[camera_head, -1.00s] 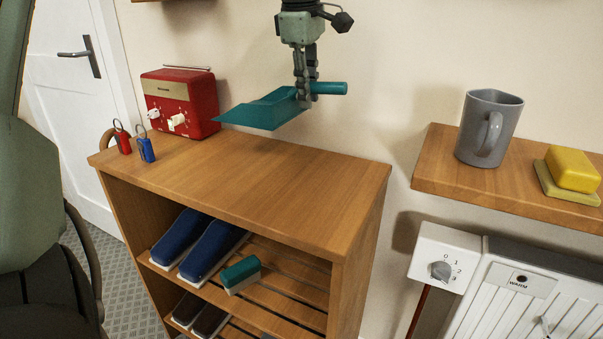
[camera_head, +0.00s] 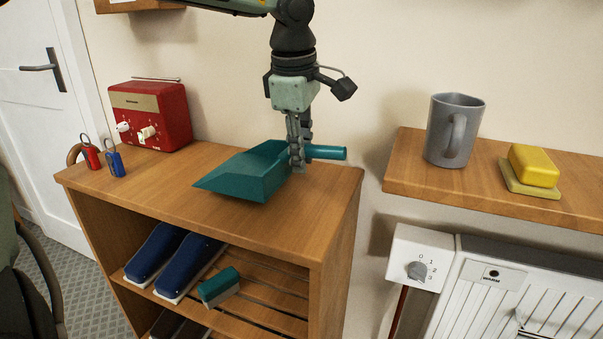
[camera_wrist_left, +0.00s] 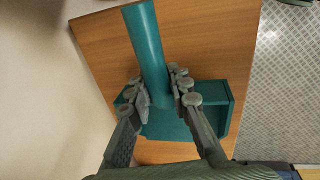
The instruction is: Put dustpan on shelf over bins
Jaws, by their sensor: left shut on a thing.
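The teal dustpan (camera_head: 240,178) is at the right part of the wooden shoe rack's top (camera_head: 175,198), its scoop pointing left and its handle pointing right. My left gripper (camera_head: 297,163) is shut on the dustpan near the base of the handle. The scoop is on or just above the wood; I cannot tell if it touches. In the left wrist view the handle (camera_wrist_left: 146,45) runs between the two fingers (camera_wrist_left: 160,88), with part of the scoop behind them. My right gripper is not in view. I see no bins.
A red radio (camera_head: 150,115) and two padlocks, red (camera_head: 90,156) and blue (camera_head: 115,163), stand left on the rack top. Blue shoes (camera_head: 185,265) and a teal-topped brush (camera_head: 219,287) lie below.

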